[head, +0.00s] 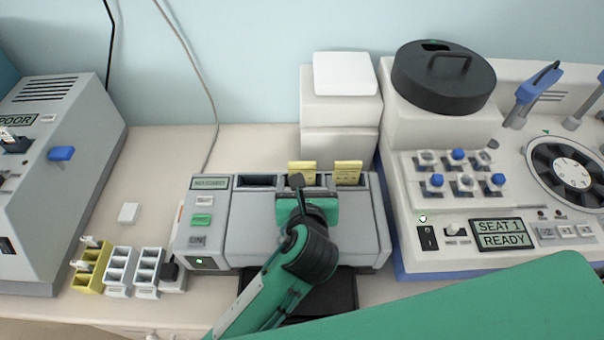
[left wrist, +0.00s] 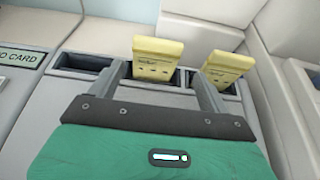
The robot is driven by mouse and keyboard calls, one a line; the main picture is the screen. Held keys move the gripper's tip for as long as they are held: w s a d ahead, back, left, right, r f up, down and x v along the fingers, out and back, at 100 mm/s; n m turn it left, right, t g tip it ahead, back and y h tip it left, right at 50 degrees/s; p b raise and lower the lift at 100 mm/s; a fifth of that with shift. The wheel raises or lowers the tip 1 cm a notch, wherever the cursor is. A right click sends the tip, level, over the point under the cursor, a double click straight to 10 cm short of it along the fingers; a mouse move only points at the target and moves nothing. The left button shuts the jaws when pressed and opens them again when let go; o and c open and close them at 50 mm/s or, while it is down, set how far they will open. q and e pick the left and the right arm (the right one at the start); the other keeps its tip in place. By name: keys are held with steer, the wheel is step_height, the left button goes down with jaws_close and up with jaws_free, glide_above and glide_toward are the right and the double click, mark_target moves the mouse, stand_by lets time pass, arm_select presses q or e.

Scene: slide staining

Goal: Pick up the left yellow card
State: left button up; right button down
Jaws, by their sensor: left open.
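The left yellow card (head: 302,166) stands upright in a slot at the back of the grey card machine (head: 250,228), its upper part sticking out. In the left wrist view the left yellow card (left wrist: 157,58) shows just beyond and between my left gripper's two fingers. My left gripper (head: 298,184) is open and empty, just in front of that card; it also shows in the left wrist view (left wrist: 161,75). I cannot tell whether a finger touches the card. The right yellow card (head: 348,172) stands in the neighbouring slot and lies outside the right finger. My right gripper is out of view.
An empty slot (left wrist: 87,63) lies left of the cards. White stacked boxes (head: 340,112) stand close behind them. A stainer with a black lidded pot (head: 444,78) is at right. Small racks (head: 120,270) and a grey machine (head: 55,190) are at left.

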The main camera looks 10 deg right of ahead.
arm_select(q)
steer(key=x, duration=0.1)
steer(key=p+x, duration=0.1)
steer(key=x, duration=0.2)
steer(key=shift+w+a+r+p, duration=0.1)
steer(key=shift+w+a+p, duration=0.2)
steer(key=shift+p, duration=0.1)
steer(key=shift+w, duration=0.25)
steer(key=shift+w+d+f, duration=0.1)
steer(key=shift+f, duration=0.15)
steer(key=c, duration=1.1)
steer(key=shift+o, duration=0.2)
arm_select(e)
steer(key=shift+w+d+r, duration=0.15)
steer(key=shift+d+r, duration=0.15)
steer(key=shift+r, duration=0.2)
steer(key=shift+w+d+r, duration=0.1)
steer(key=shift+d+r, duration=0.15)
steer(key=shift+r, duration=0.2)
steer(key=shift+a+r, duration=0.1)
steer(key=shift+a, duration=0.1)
